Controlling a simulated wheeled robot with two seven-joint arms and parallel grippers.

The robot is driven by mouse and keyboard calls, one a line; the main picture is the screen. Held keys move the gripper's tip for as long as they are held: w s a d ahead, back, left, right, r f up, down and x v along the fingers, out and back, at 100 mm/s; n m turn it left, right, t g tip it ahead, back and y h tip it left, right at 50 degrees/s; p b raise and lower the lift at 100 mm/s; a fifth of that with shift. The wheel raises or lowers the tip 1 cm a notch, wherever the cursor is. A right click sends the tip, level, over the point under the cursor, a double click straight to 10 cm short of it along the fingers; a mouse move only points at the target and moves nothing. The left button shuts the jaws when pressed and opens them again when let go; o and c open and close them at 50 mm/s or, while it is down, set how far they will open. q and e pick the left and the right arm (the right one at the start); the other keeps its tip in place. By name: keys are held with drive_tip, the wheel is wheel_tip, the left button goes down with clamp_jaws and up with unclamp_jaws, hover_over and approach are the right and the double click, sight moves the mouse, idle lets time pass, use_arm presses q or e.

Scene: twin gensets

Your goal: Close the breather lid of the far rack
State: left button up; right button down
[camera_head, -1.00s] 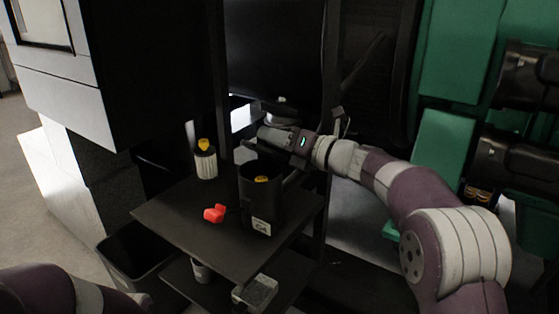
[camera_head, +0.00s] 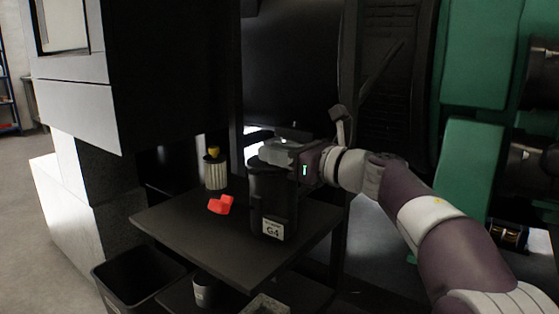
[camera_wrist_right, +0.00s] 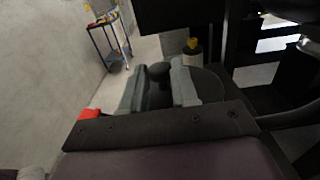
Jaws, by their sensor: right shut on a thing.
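A black canister (camera_head: 273,205) with a white "G4" label stands upright on the dark rack shelf (camera_head: 190,235). My right gripper (camera_head: 275,152) is just above the canister's top and covers most of its opening. In the right wrist view its two grey fingers (camera_wrist_right: 158,88) are shut on a dark round knob (camera_wrist_right: 158,71). A dark round lid (camera_wrist_right: 208,86) shows beside and behind the fingers. Whether the lid sits flush on the canister is hidden. My left gripper is not in view.
A red part (camera_head: 220,204) lies on the shelf left of the canister. A pale ribbed filter (camera_head: 215,172) with a yellow top stands behind it. A black bin (camera_head: 138,281) is below left. Green machinery (camera_head: 480,190) stands at right.

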drive_tip(key=shift+f, duration=0.15)
idle(0.3)
drive_tip(key=c, duration=0.9)
unclamp_jaws()
drive_tip(key=v, duration=1.2)
drive_tip(key=shift+s+d+p, duration=0.25)
drive_tip(key=shift+p, duration=0.1)
